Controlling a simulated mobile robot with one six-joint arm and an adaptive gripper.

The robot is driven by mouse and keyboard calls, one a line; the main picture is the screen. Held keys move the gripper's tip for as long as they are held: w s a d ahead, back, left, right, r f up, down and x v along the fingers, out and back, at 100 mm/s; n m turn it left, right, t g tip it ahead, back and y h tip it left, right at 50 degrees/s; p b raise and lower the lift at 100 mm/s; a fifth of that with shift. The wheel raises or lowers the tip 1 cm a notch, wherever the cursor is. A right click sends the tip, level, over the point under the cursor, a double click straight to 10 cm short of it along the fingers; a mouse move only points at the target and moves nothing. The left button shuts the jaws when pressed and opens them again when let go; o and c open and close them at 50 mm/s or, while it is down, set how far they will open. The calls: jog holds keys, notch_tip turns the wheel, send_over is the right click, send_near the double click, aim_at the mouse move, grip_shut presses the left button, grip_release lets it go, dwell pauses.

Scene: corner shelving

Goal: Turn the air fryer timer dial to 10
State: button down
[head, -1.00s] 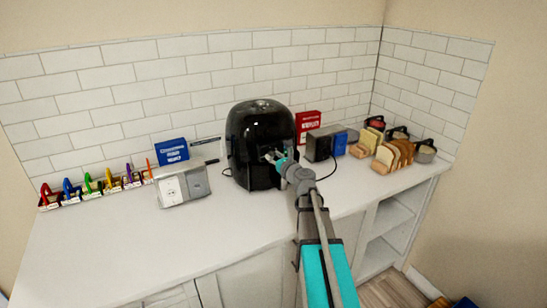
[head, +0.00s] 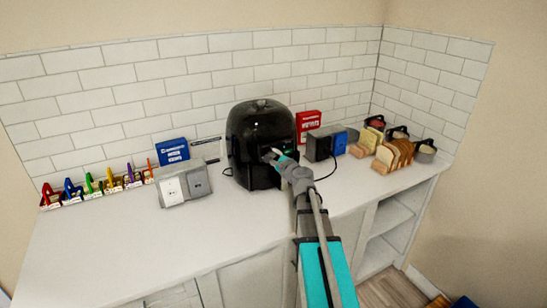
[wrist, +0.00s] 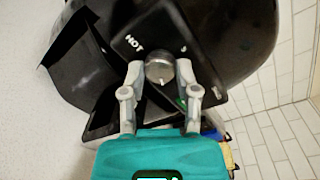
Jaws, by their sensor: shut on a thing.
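The black air fryer (head: 262,120) stands on the counter against the tiled wall. It fills much of the wrist view (wrist: 235,25). Its round grey timer dial (wrist: 160,68) sits on the dark front panel, with the white letters "HOT" beside it. A small light mark shows on the dial, but I cannot read what setting it points to. My gripper (wrist: 160,72) has its two grey fingers closed on opposite sides of the dial. In the head view my gripper (head: 273,155) is at the fryer's front and hides the dial.
A grey double switch box (head: 183,185) and a blue sign box (head: 172,151) stand left of the fryer. A dark grey box (head: 318,147) and a red sign box (head: 308,122) stand right. Bread slices (head: 392,156) are farther right. The front counter (head: 130,240) is clear.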

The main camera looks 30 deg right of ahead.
jog(key=n, duration=0.5)
jog(key=n+h, duration=0.1)
jog(key=n, duration=0.3)
jog(key=shift+a+n, duration=0.1)
jog(key=shift+n, duration=0.2)
dwell(0.4)
jog(key=shift+c, duration=1.7)
grip_release()
jog(key=shift+s, duration=0.15)
